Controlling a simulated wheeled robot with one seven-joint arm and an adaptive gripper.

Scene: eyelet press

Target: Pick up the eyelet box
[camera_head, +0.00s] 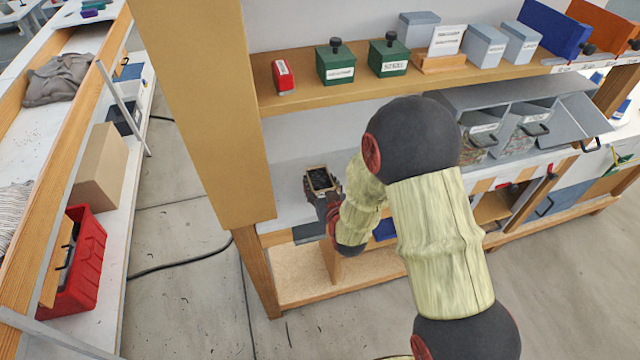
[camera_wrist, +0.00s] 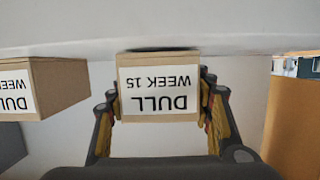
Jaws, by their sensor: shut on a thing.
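A tan box (camera_wrist: 159,88) with a white label reading "DULL WEEK 15" is between my fingers in the wrist view, its label upside down. My gripper (camera_wrist: 158,104) is shut on it, one finger on each side. In the head view the box (camera_head: 309,181) shows as a tan rim around dark contents, at the left end of the white lower shelf. My gripper (camera_head: 327,190) is beside it, mostly hidden by my arm. A dark strip lies between the box and the pale surface in the wrist view; I cannot tell whether they touch.
A second tan "DULL" box (camera_wrist: 52,88) is close by on the left in the wrist view. A wooden post (camera_head: 205,110) stands left of my gripper. The upper shelf (camera_head: 335,93) holds a red box (camera_head: 283,77) and green boxes (camera_head: 335,64). Grey bins (camera_head: 485,130) are to the right.

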